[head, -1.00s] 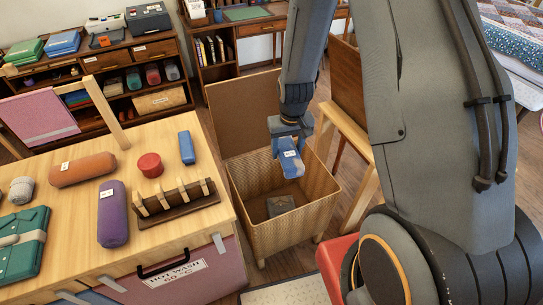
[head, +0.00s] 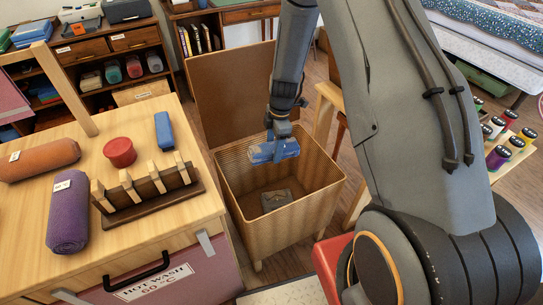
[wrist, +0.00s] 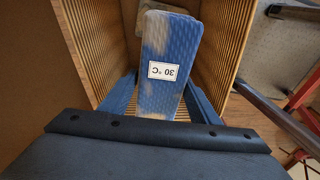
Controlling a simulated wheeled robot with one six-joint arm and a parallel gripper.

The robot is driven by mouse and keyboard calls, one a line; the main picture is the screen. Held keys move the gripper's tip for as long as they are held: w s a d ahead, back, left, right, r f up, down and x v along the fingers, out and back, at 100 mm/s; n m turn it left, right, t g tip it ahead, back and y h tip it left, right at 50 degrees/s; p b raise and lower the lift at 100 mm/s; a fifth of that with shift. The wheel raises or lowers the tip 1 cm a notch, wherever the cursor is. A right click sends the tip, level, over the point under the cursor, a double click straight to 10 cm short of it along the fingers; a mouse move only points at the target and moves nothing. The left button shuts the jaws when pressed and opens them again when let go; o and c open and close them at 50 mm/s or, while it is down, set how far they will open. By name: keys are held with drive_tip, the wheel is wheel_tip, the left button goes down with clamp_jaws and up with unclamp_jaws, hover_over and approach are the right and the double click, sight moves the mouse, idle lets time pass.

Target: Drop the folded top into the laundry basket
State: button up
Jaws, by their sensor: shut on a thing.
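My gripper (head: 276,146) is shut on the folded top (head: 262,154), a blue and pale bundle. In the wrist view the top (wrist: 168,50) lies between my blue fingers, its white label reading 30 °C. My gripper holds it over the open laundry basket (head: 255,226), around rim height and toward its back; the exact height is hard to tell. The basket is ribbed tan wicker, its lid raised behind. A dark grey folded thing (head: 276,199) lies on the basket floor. In the wrist view the held top hides much of the basket's inside.
A wooden table (head: 190,222) stands left of the basket, with a purple roll (head: 68,215), an orange roll (head: 40,160), a red round thing (head: 120,152), a blue block (head: 164,130) and a pegged rack (head: 150,192). A wooden stand is close on the basket's right.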

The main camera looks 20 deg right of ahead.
drive_tip(key=shift+w+f+n+b, duration=0.25)
drive_tip(key=shift+w+f+n, duration=0.05)
drive_tip(key=shift+f+n, duration=0.2)
drive_tip(key=shift+w+f+n+b, duration=0.2)
drive_tip(key=shift+w+f+n, duration=0.05)
drive_tip(key=shift+f+n, duration=0.25)
wheel_tip(320, 180, down, 6)
drive_tip(key=b, duration=0.3)
drive_tip(key=shift+r, duration=0.1)
drive_tip(key=o, duration=1.2)
drive_tip(key=shift+o, duration=0.2)
drive_tip(key=shift+r, duration=0.1)
drive_tip(key=shift+d+r+b, duration=0.2)
drive_tip(key=shift+r, duration=1.7)
drive_tip(key=shift+d+r+b, duration=0.15)
drive_tip(key=shift+d+r, duration=0.05)
drive_tip(key=shift+r, duration=1.7)
